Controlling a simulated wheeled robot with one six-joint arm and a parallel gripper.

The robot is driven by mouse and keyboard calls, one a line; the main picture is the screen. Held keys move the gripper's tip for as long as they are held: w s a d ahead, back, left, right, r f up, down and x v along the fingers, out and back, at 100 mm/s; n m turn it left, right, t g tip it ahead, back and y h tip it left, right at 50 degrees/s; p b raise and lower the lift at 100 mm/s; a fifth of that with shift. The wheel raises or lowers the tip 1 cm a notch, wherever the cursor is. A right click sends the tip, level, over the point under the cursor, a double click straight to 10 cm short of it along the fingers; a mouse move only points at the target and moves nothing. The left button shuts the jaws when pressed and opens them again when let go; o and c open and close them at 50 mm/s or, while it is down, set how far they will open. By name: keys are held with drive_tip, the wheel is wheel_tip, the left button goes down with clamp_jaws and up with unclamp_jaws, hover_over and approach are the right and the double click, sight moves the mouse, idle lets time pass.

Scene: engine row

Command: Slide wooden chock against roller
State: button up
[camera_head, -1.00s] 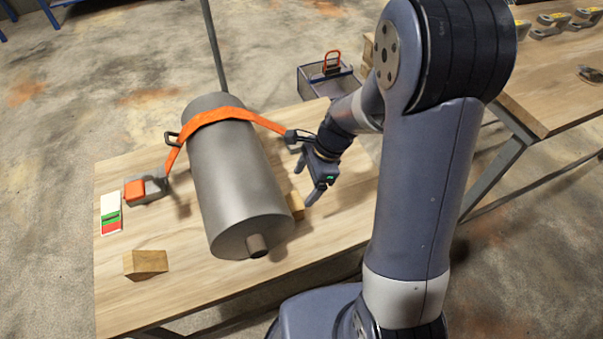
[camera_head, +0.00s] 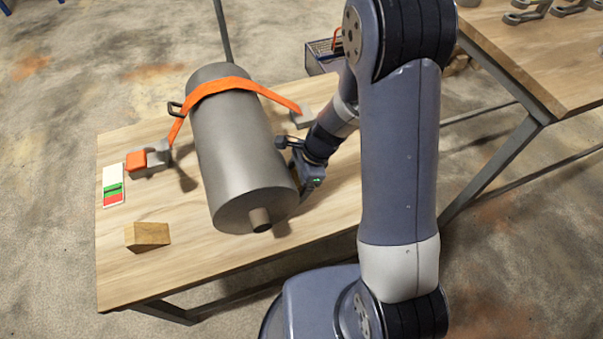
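The grey roller (camera_head: 240,155) lies on the wooden bench (camera_head: 130,280) with an orange strap (camera_head: 233,84) across it. One wooden chock (camera_head: 147,236) sits on the bench to the left of the roller's near end, clearly apart from it. My gripper (camera_head: 304,188) is low at the roller's right side, close to its near end. Its fingertips are mostly hidden, so I cannot see whether they are open or shut. A second wooden chock, seen on that side earlier, is now hidden behind the gripper and roller.
An orange-and-grey ratchet (camera_head: 148,158) and a white, green and red card (camera_head: 113,186) lie at the bench's left. A grey strap anchor (camera_head: 303,118) is at the right. A basket (camera_head: 323,56) stands behind; another bench (camera_head: 535,70) is at right. The near-left bench top is clear.

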drive_tip(key=shift+f, duration=0.15)
drive_tip(key=c, duration=1.2)
